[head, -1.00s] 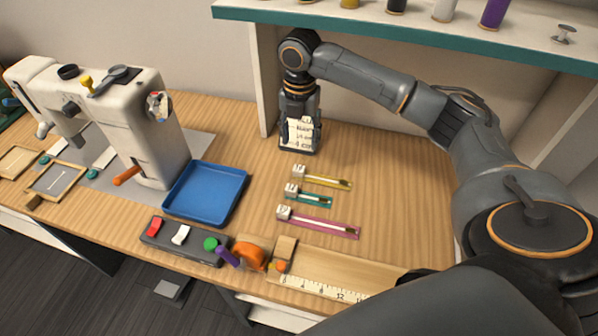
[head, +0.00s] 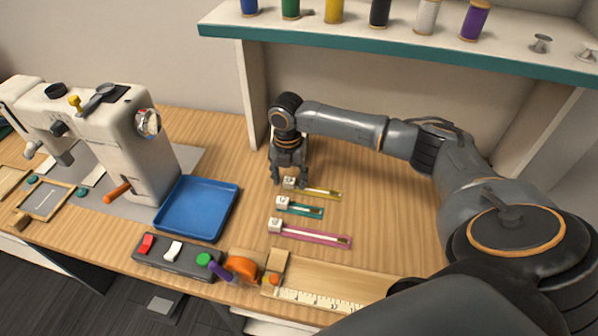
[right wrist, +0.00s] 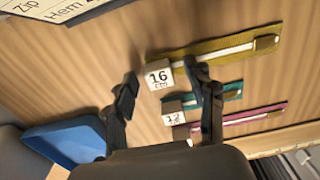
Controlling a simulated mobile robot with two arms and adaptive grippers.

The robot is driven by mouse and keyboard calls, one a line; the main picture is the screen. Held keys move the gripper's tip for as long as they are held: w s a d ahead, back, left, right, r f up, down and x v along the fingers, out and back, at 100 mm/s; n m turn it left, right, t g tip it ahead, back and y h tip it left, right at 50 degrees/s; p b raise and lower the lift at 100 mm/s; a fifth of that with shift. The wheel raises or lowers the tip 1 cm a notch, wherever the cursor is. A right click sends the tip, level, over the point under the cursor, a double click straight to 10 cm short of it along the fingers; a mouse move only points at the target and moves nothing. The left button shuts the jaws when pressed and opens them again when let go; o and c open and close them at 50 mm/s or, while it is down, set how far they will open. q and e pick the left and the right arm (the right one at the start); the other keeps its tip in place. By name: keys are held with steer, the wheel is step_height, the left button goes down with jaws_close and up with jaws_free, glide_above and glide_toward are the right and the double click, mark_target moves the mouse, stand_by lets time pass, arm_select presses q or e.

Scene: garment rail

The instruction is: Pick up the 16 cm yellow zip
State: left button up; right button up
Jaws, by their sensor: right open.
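The yellow zip (head: 322,192) lies flat on the wooden table, the farthest of three zips in the head view. In the right wrist view the yellow zip (right wrist: 225,47) has a white block marked 16 at its left end. My right gripper (head: 290,183) points down at this block end, fingers apart. In the right wrist view the right gripper (right wrist: 163,77) has the block showing between its open fingers, with nothing clamped. I cannot tell if the fingers touch the table. My left gripper is not in view.
A teal zip (head: 308,210) and a pink zip (head: 318,238) lie nearer, close to the yellow one. A blue tray (head: 197,208) is at left, beside the sewing machine (head: 125,140). A shelf (head: 400,41) with thread spools overhangs behind. A lettered card (right wrist: 62,8) is close by.

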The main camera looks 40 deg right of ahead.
jaws_close()
